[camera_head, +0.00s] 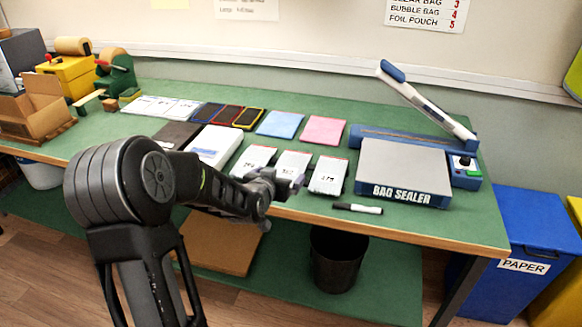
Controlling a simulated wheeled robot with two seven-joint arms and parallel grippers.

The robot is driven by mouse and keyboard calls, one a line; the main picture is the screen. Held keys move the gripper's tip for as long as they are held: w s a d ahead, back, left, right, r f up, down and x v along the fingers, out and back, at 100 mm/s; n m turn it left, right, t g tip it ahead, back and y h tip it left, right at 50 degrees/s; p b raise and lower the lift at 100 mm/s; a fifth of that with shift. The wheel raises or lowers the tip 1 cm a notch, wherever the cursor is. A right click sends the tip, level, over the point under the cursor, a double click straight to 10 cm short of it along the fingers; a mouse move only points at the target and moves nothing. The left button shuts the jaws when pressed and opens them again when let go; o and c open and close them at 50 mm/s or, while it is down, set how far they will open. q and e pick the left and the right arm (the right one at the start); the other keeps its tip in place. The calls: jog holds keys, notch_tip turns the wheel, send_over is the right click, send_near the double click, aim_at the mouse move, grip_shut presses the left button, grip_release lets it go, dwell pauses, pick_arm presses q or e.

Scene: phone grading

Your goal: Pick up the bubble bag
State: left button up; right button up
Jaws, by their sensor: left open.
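My left gripper (291,181) reaches in from the left, at the table's front edge. It is open and small in the picture, in front of the labelled white packs, the middle one (292,164) and the right one (329,175). A flat blue sheet-like bag (280,124) and a flat pink one (323,130) lie behind these packs. Which of these is the bubble bag I cannot tell; the small labels are not readable. My right gripper is not in view.
A grey bag sealer (402,166) with a raised arm stands at the right, a black-and-white marker (357,208) before it. Several dark phones with coloured edges (228,117) lie further back. A black bin (337,258) stands below the table; a blue paper bin (530,235) is at the right.

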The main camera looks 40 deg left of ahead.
aim_at(289, 169)
pick_arm(q)
jog(key=shift+x, duration=1.35)
jog(key=shift+f, duration=0.1)
jog(key=shift+w+a+f+p, duration=0.1)
jog(key=shift+w+p, duration=0.15)
jog(key=shift+p, duration=0.15)
jog(key=p+x, duration=0.1)
jog(key=x, duration=0.3)
jog(key=shift+w+f, duration=0.2)
jog(key=shift+f, duration=0.05)
jog(key=shift+c, duration=0.2)
jog(key=c, duration=1.4)
